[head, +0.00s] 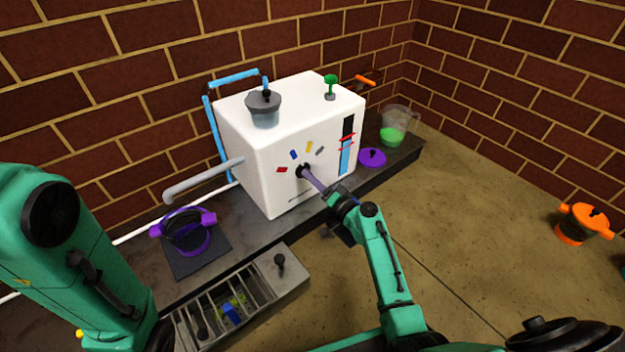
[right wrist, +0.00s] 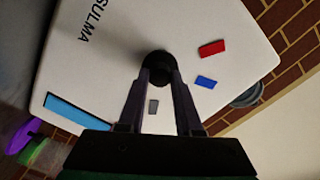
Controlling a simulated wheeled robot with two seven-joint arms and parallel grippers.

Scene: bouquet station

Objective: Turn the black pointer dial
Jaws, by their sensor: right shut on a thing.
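The black pointer dial (head: 302,170) is on the front face of a white box-shaped machine (head: 240,150). Red, blue, yellow and grey marks lie in an arc around it. My right gripper (head: 311,178) reaches the dial from the front right and is shut on it. In the right wrist view the dial (right wrist: 157,64) sits between the fingertips of the right gripper (right wrist: 160,78). The red (right wrist: 212,48), blue (right wrist: 206,82) and grey (right wrist: 153,106) marks show there; the yellow one does not. The fingers hide which way the pointer faces. My left gripper is out of view.
A grey pipe (head: 200,182) sticks out left of the dial. A purple pot (head: 184,230) stands on a dark plate below it. A tray with dividers (head: 280,290) is at the front. A purple lid (head: 372,157) and a jug with green contents (head: 393,135) are at right.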

